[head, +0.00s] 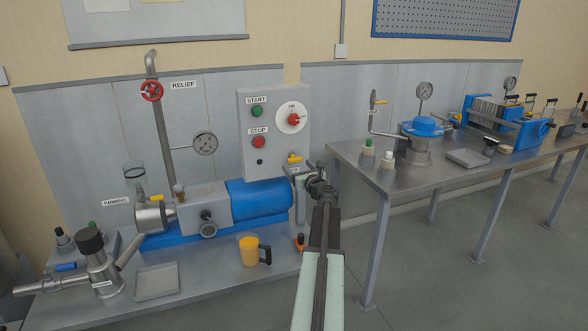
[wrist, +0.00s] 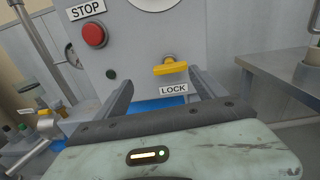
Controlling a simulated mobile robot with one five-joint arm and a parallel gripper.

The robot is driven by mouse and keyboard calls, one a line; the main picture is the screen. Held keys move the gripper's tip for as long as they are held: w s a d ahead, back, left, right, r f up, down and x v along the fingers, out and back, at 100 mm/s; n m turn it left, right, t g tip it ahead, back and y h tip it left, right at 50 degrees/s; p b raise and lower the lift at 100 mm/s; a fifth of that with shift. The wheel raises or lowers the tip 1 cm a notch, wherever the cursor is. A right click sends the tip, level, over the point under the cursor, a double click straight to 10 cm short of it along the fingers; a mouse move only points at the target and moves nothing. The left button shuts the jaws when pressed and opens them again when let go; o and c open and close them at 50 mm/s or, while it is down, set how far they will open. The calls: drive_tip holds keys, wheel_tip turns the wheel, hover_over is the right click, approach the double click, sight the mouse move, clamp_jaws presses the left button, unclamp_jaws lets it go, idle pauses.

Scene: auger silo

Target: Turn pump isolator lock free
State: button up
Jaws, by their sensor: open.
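The pump isolator lock is a small yellow lever (wrist: 170,69) on the grey control panel, just above a LOCK label (wrist: 173,89). Its handle lies roughly horizontal. It also shows as a yellow bit low on the panel in the head view (head: 295,159). My gripper (wrist: 160,80) is open and empty, its two fingers apart on either side below the lever, not touching it. In the head view my gripper (head: 300,172) is at the panel's lower right, partly hidden by my wrist. The isolator's red knob (head: 294,119) sits on a white dial above the lock.
A red STOP button (wrist: 94,35) is up and left of the lock, with a green START button (head: 257,111) above it. The blue pump motor (head: 260,201) lies below the panel. A yellow mug (head: 249,251) stands in front. A steel bench (head: 440,165) stands to the right.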

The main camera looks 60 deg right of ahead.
sight(297, 160)
drive_tip(key=shift+m+h, duration=0.3)
drive_tip(key=shift+m, duration=0.2)
drive_tip(key=x, duration=0.2)
drive_tip(key=d+x, duration=0.1)
drive_tip(key=x, duration=0.2)
drive_tip(key=s+x, duration=0.1)
drive_tip(key=x, duration=0.1)
drive_tip(key=shift+w+d, duration=0.25)
drive_tip(key=shift+d, duration=0.1)
drive_tip(key=shift+c, duration=0.3)
